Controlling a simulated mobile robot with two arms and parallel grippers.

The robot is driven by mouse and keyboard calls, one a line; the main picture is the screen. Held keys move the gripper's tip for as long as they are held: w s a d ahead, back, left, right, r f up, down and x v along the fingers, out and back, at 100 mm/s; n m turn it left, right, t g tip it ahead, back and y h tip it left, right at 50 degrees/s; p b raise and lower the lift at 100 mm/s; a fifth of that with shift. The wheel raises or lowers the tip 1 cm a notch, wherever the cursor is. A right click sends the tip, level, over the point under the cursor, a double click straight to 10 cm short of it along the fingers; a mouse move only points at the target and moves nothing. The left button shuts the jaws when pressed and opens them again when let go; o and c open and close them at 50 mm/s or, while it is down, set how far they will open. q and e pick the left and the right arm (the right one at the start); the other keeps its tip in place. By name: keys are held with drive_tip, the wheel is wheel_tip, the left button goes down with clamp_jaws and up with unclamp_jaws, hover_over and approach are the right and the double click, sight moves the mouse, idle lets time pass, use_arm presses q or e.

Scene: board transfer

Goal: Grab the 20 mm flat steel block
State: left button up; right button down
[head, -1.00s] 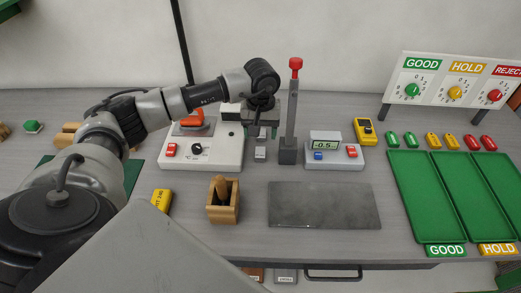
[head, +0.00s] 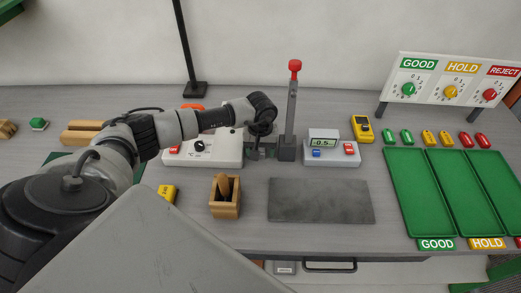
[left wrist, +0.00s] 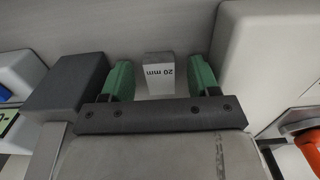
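The steel block (left wrist: 160,72) is a small light-grey block marked "20 mm" in the left wrist view. My left gripper (left wrist: 161,80) is open, with a green finger on each side of the block. A gap shows between the block and each finger, so nothing is gripped. In the head view my left gripper (head: 261,149) is low over the bench, just left of the grey post. There the wrist and fingers largely hide the block. My right gripper is not in view.
The grey post with a red knob (head: 291,110) stands close to the gripper's right. A white box with a dial (head: 223,152) is on its left, and a display reading -0.5 (head: 332,153) on the right. A grey plate (head: 320,200) and wooden holder (head: 225,205) lie in front.

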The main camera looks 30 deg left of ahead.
use_arm(q)
drive_tip(key=c, duration=1)
drive_tip(key=shift+c, duration=0.2)
